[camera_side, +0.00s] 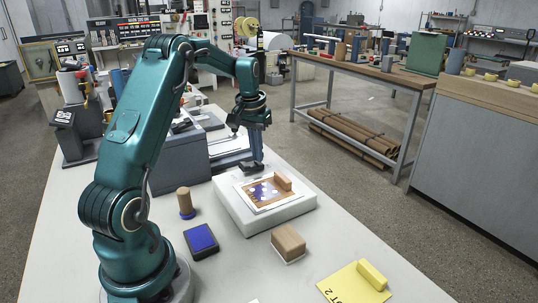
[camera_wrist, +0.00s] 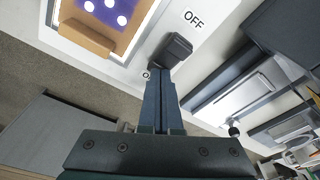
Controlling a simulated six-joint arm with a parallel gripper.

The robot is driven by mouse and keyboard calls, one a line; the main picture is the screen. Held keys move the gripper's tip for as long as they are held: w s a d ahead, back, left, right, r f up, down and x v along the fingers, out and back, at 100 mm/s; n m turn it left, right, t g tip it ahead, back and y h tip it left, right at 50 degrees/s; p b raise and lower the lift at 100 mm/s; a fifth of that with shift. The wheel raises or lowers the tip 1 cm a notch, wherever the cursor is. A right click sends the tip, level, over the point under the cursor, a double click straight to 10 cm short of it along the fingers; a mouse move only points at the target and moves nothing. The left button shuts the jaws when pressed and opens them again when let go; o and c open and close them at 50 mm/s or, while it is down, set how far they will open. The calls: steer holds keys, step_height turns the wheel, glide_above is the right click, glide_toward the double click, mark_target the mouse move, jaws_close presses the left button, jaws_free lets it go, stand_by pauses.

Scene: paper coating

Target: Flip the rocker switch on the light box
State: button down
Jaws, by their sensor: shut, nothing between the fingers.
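The light box (camera_side: 232,207) is a white slab on the table. A framed sheet with a purple, white-dotted patch (camera_side: 262,191) lies on top of it. The black rocker switch (camera_wrist: 172,48) is at the box's far edge, beside an "OFF" label (camera_wrist: 194,19) on the white surface. The dark switch also shows in the side view (camera_side: 250,168). My gripper (camera_wrist: 163,74) is shut and empty, pointing down. Its fingertips meet the switch in the wrist view and hide part of it; I cannot tell whether they touch. The rocker's tilt is unclear.
A wooden block (camera_side: 283,183) stands on the sheet. A wooden-handled stamp (camera_side: 185,203), a blue ink pad (camera_side: 201,241), another wooden block (camera_side: 288,242) and a yellow card (camera_side: 351,284) lie in front. A grey box (camera_side: 181,160) stands left of my gripper.

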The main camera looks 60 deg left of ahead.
mark_target(259, 164)
step_height(259, 164, up, 7)
steer(key=shift+f, duration=0.2)
stand_by(0.5)
steer(key=s+d+r+m+t, duration=0.1)
steer(key=d+r+m, duration=0.1)
steer(key=d+r, duration=0.45)
steer(key=s+d+r+m+t, duration=0.2)
steer(key=d+r, duration=0.1)
steer(key=d, duration=0.6)
steer(key=s+d+f+m, duration=0.1)
steer(key=s+d+f, duration=0.2)
steer(key=s, duration=0.3)
steer(key=s+d+f+m+t, duration=0.1)
steer(key=s+d+f, duration=0.3)
steer(key=s, duration=0.3)
steer(key=shift+d+f+h, duration=0.3)
steer(key=shift+d+h, duration=0.1)
steer(key=shift+d, duration=0.5)
